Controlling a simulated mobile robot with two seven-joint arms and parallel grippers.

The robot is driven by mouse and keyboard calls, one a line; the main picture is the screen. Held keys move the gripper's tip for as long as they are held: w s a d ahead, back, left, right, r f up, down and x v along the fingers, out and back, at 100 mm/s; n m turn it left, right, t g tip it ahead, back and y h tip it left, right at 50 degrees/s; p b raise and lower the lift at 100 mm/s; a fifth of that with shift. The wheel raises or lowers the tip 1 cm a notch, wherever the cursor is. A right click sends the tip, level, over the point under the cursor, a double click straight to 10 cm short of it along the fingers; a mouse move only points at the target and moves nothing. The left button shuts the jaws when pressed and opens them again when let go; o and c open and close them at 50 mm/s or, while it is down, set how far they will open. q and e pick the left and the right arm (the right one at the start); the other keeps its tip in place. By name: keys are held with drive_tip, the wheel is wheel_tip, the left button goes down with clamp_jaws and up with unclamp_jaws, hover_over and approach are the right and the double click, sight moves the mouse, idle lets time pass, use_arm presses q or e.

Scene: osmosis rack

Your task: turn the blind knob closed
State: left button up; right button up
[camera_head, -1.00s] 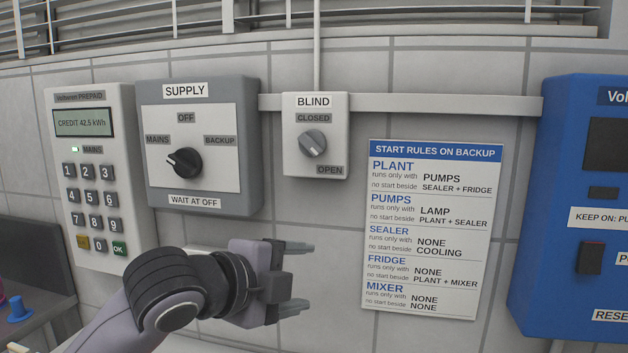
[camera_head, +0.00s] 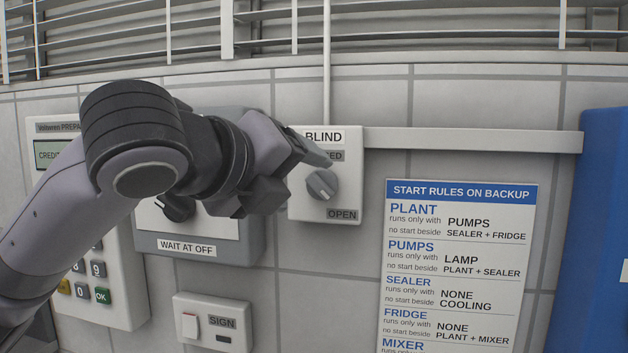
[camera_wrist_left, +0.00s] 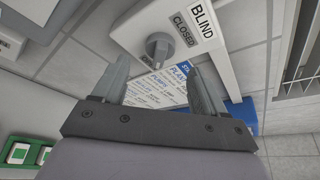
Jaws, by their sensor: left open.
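The blind knob (camera_head: 322,185) is a round grey knob on a white box (camera_head: 350,160) labelled BLIND. CLOSED is marked above the knob and OPEN below right. Its ridge slants down to the right, toward OPEN. My left gripper (camera_head: 306,168) is open and empty, just left of the knob, with a finger over part of the CLOSED label. In the left wrist view the knob (camera_wrist_left: 159,46) lies beyond the two spread fingers (camera_wrist_left: 158,78), apparently not between them. My right gripper is not in view.
My left arm covers much of the supply box (camera_head: 190,246) and keypad (camera_head: 103,270). A sign switch box (camera_head: 214,322) is below. A rules poster (camera_head: 455,260) and blue cabinet (camera_head: 592,230) are to the right. A rail (camera_head: 470,140) runs along the wall.

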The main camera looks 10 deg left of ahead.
sight(315, 185)
use_arm(q)
drive_tip(key=p+x, duration=0.1)
drive_tip(key=x, duration=0.4)
drive_tip(key=shift+w+d, duration=0.1)
drive_tip(key=shift+w, duration=0.05)
drive_tip(key=c, duration=1.1)
drive_tip(key=shift+o, duration=0.2)
